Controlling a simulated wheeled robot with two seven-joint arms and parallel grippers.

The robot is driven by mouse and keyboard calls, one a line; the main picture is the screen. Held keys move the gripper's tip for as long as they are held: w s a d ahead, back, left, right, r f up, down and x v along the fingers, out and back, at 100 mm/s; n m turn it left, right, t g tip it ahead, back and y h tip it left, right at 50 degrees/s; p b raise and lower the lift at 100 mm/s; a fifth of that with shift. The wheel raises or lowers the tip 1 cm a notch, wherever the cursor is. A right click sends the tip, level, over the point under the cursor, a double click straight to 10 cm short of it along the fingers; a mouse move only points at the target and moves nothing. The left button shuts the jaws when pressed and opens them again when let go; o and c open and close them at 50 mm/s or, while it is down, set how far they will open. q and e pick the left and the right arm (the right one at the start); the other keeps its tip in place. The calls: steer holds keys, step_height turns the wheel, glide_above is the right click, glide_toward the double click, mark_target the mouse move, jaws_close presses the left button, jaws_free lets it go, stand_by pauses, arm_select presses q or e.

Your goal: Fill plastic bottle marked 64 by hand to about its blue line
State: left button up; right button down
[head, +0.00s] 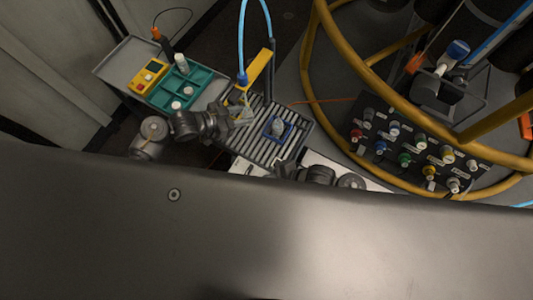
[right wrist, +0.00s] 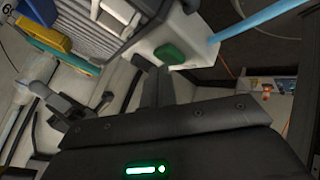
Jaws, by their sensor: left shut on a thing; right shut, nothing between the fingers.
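A pale, see-through plastic bottle (head: 244,114) is held over the left part of the slatted drain grate (head: 296,148). My left gripper (head: 232,117) is shut on it. Its number, blue line and fill level are too small to read. A blue hose ends in a nozzle (head: 242,79) above the bottle; whether water flows cannot be told. My right gripper (head: 281,166) is shut and empty at the grate's front edge. In the right wrist view its fingers (right wrist: 156,84) are close below a green button (right wrist: 170,53) on a white box (right wrist: 160,30); contact cannot be told.
A blue square holder (head: 290,133) with a grey item sits on the grate. A grey cart (head: 120,65) at left carries a teal tray (head: 204,78) with white-capped bottles and a yellow device (head: 149,76). A yellow rail (head: 310,60) and valve panel (head: 380,157) stand at right.

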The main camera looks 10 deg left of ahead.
steer(key=shift+f, duration=0.45)
stand_by(0.6)
steer(key=shift+r, duration=0.1)
stand_by(1.6)
steer(key=shift+r, duration=0.8)
steer(key=shift+r, duration=2.5)
steer(key=shift+r, duration=0.1)
steer(key=shift+r, duration=2.9)
arm_select(q)
steer(key=shift+s, duration=0.1)
